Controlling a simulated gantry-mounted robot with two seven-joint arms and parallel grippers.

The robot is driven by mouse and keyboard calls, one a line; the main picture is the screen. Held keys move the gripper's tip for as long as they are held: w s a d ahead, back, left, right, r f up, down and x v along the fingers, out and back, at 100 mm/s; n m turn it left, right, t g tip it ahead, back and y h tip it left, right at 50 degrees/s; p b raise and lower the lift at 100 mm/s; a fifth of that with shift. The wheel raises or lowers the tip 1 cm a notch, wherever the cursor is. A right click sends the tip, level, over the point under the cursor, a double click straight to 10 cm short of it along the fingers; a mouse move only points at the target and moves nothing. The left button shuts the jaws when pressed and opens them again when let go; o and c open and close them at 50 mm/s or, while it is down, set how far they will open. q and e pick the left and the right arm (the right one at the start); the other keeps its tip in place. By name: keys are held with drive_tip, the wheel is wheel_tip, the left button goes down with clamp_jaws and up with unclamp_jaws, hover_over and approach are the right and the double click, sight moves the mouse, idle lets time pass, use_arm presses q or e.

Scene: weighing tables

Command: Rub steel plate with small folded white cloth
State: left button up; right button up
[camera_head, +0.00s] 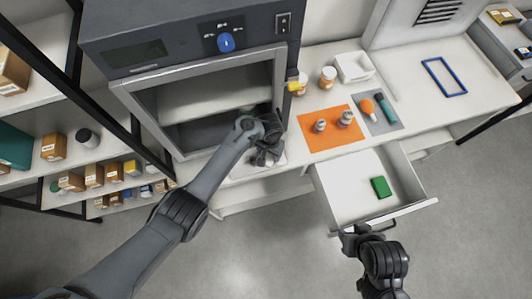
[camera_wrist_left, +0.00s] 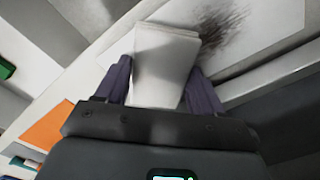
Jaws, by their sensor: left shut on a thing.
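A small folded white cloth (camera_wrist_left: 165,60) is between the fingers of my left gripper (camera_wrist_left: 160,88) in the left wrist view. The gripper is shut on it. A pale flat plate (camera_wrist_left: 265,28) with a dark smudge lies beyond the cloth, and the smudge is right beside the cloth's far right corner. I cannot tell if the cloth touches the plate. In the head view my left gripper (camera_head: 267,152) is low over the counter before the cabinet and hides most of cloth and plate. My right gripper (camera_head: 350,238) is near the drawer's front edge; its fingers are unclear.
A grey cabinet (camera_head: 105,65) with an open chamber stands behind my left gripper. To the right are an orange mat (camera_head: 338,140) with metal weights, a grey mat (camera_head: 385,124), jars and a white tray (camera_head: 354,66). An open drawer (camera_head: 340,200) holds a green block (camera_head: 381,187).

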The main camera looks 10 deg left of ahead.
sight(260, 156)
use_arm(q)
drive_tip(key=shift+s+d+f+b, duration=0.2)
drive_tip(key=shift+d+f+b, duration=0.35)
drive_tip(key=shift+b, duration=0.15)
drive_tip(key=shift+s, duration=0.1)
drive_tip(key=shift+c, duration=0.8)
drive_tip(key=shift+a+r+p, duration=0.1)
drive_tip(key=shift+r+p, duration=0.05)
drive_tip(key=shift+p, duration=0.6)
drive_tip(key=shift+a+r+p, duration=0.1)
drive_tip(key=shift+r+p, duration=0.25)
drive_tip(key=shift+p, duration=0.8)
drive_tip(key=shift+w+r+p, duration=0.15)
drive_tip(key=shift+w+p, duration=0.15)
drive_tip(key=shift+p, duration=0.15)
drive_tip(key=shift+a+r+p, duration=0.2)
drive_tip(key=shift+a+p, duration=0.1)
drive_tip(key=shift+p, duration=0.15)
drive_tip(key=shift+s+a+r+p, duration=0.1)
drive_tip(key=shift+a+p, duration=0.2)
drive_tip(key=shift+s+a+p, duration=0.35)
drive_tip(key=shift+a+p, duration=0.4)
drive_tip(key=shift+s+a+p, duration=0.3)
drive_tip(key=shift+a+p, duration=0.2)
drive_tip(key=shift+a, duration=0.2)
use_arm(e)
wheel_tip(260, 156, up, 7)
drive_tip(key=shift+w+d, duration=0.2)
